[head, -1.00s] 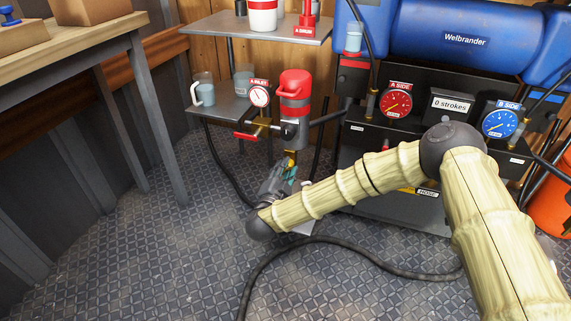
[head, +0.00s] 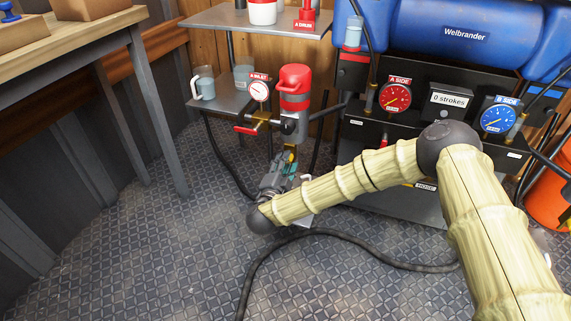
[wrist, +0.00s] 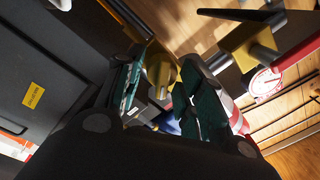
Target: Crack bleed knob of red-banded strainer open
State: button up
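The red-banded strainer (head: 294,92) stands upright at the shelf's right side in the head view, with a red cap and a grey body. A brass fitting (head: 290,154) hangs under it, just above my gripper (head: 287,168). In the wrist view, a brass-yellow piece (wrist: 158,70), probably the bleed knob, shows between and beyond the fingers. My gripper (wrist: 165,98) has teal pads and is open, with a clear gap between the fingers. I cannot tell whether either finger touches the brass piece.
A red-handled valve (head: 246,130) and a white-faced inlet gauge (head: 258,91) sit left of the strainer. A grey cup (head: 204,84) stands on the lower shelf (head: 225,103). The black pump cabinet (head: 400,205) is on the right. A black hose (head: 350,247) crosses the floor.

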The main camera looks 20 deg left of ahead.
jog(key=shift+o, duration=0.5)
jog(key=s, duration=1.2)
jog(key=shift+f, duration=0.2)
